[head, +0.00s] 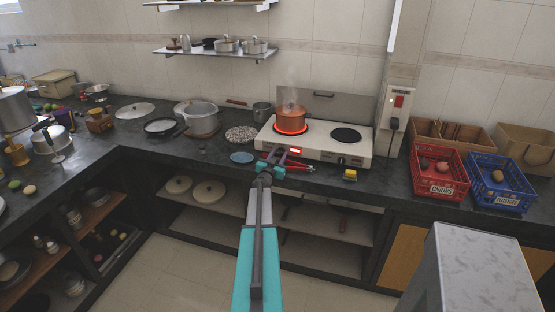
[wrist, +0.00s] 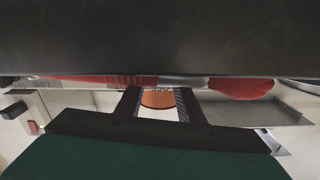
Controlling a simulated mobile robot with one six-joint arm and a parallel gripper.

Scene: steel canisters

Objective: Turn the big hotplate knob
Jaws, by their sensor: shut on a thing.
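The white hotplate (head: 347,153) stands on the dark counter. Its left burner (head: 291,131) glows red under a steaming copper pot (head: 290,113); the right burner (head: 346,134) is dark. My gripper (head: 277,157) is at the left part of the hotplate's front, shut on the big knob there. The gripper hides that knob, so its angle cannot be seen. A smaller dark knob (head: 341,161) shows farther right. In the wrist view, my two fingers (wrist: 158,100) frame the copper pot (wrist: 158,99), which is behind them; the grip itself is hidden.
A red lit display (head: 295,151) is right of my gripper. A yellow sponge (head: 350,175) and a blue dish (head: 241,157) lie near the counter's front. A red crate (head: 438,178) and a blue crate (head: 500,190) stand at right. A saucepan (head: 262,112) stands left of the hotplate.

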